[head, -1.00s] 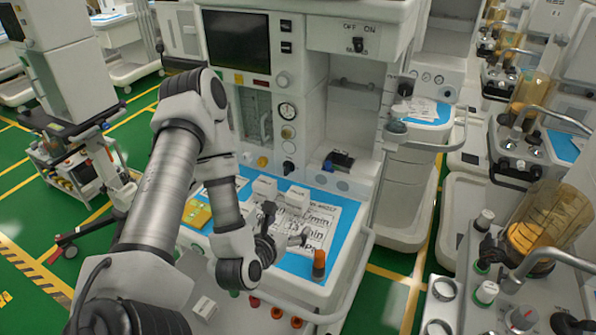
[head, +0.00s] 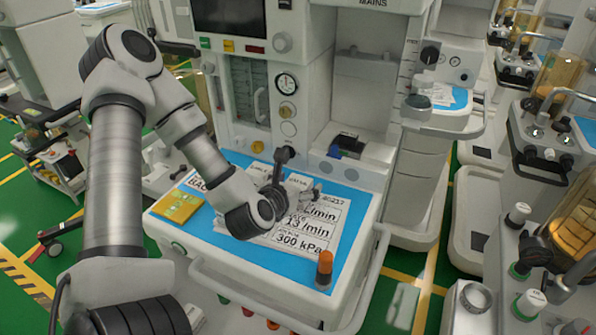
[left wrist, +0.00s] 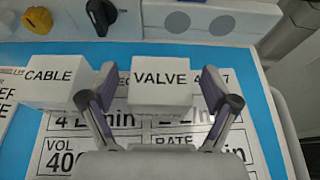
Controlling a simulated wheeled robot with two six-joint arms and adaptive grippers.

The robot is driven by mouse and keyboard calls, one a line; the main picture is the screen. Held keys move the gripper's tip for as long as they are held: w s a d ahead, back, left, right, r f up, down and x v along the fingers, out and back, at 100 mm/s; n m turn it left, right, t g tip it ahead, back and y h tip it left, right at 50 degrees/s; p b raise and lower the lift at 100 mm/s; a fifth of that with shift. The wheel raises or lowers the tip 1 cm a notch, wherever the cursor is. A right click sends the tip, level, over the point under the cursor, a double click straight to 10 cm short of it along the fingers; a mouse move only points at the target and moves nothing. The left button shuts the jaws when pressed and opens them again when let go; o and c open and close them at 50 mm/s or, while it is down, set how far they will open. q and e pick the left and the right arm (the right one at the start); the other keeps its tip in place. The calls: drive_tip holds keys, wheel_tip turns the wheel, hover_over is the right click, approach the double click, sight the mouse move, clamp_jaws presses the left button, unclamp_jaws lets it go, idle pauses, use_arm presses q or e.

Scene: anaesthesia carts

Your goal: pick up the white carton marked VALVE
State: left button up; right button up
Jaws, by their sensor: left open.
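The white carton marked VALVE (left wrist: 162,92) stands in the middle of the left wrist view, on the printed sheet. My left gripper (left wrist: 163,80) is open, with one finger to each side of the carton in that view and gaps showing between. I cannot tell whether the fingertips reach down beside it. In the head view my left gripper (head: 290,186) is over the cart's work surface, largely covering the carton. A white carton marked CABLE (left wrist: 55,88) stands to the left, close to the left finger. My right gripper is not in view.
The sheet lies on a blue mat (head: 345,205) on the cart top. A yellow packet (head: 179,205) lies at the left and an orange-capped item (head: 324,268) stands at the front right. The cart's upright panel with dials and knobs (head: 286,83) rises behind.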

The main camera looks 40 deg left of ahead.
use_arm(q)
drive_tip(key=shift+x, duration=1.45)
drive_tip(key=shift+s, duration=0.15)
drive_tip(key=shift+s+r, duration=0.1)
drive_tip(key=c, duration=1.2)
